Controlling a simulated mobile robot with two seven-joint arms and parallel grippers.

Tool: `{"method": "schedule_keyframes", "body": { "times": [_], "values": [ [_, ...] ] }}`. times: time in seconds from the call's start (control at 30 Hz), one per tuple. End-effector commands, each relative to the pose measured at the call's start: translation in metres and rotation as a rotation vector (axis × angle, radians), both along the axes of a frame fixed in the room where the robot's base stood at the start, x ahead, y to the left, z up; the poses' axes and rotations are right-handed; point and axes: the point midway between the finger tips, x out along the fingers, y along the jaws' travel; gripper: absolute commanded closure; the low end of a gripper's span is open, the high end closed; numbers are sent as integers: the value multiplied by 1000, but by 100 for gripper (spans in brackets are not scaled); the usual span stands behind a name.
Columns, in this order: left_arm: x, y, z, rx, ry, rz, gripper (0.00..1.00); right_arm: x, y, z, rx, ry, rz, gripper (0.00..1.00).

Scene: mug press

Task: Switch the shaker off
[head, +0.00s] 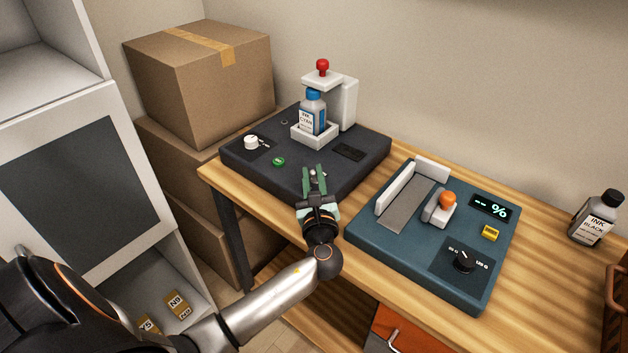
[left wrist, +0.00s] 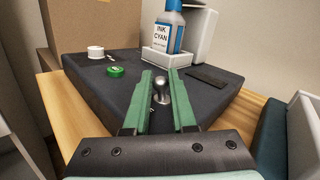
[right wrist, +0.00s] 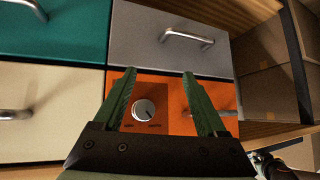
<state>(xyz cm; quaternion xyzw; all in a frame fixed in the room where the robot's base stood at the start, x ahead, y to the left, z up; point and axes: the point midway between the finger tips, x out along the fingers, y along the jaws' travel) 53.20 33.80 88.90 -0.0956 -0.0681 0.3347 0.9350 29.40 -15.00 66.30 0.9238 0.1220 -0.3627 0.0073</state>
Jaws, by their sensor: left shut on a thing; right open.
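The shaker is a dark box (head: 240,160) on the wooden bench, with a blue-capped ink cyan bottle (head: 312,112) standing in its white holder (head: 300,135) under a red-knobbed clamp (head: 322,67). A small silver toggle lever (left wrist: 160,88) rises from the shaker's top near its front. My left gripper (head: 314,174) is shut on this lever, with its green fingers on either side of it in the left wrist view (left wrist: 160,95). The lever's base is partly hidden, and I cannot tell its setting. My right gripper (right wrist: 165,95) is open and empty, in front of the drawers.
The shaker's top also has a white knob (head: 251,142) and a green button (head: 278,161). A blue-green press (head: 370,235) with an orange knob stands to the right. An ink black bottle (head: 597,218) is at far right. An orange drawer (right wrist: 165,88) with a dial faces my right gripper.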

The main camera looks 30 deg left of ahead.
Motion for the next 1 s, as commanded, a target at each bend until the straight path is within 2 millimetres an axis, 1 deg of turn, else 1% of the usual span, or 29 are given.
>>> {"method": "schedule_keyframes", "body": {
  "times": [0.1, 0.4, 0.43, 0.67, 0.9, 1.0],
  "values": [
    [0, 0, 1, 0, -9, 0, 100, 4, 1, 1, 1, -9, 2, 26],
    [0, 0, 1, 1, -9, 0, 100, 4, 0, 2, -2, -9, 3, 26],
    [0, 0, 1, 1, -9, 0, 73, 4, 0, 2, -2, -9, 3, 26],
    [0, 0, 1, 0, -8, 1, 47, 2, -1, 0, -4, -4, 2, 26],
    [0, 0, 0, 0, -6, 1, 46, 1, -2, -1, -5, -2, 2, 26],
    [-4, -3, -1, 0, -6, 0, 46, 1, -2, -1, -6, -1, 1, 26]
  ]
}}
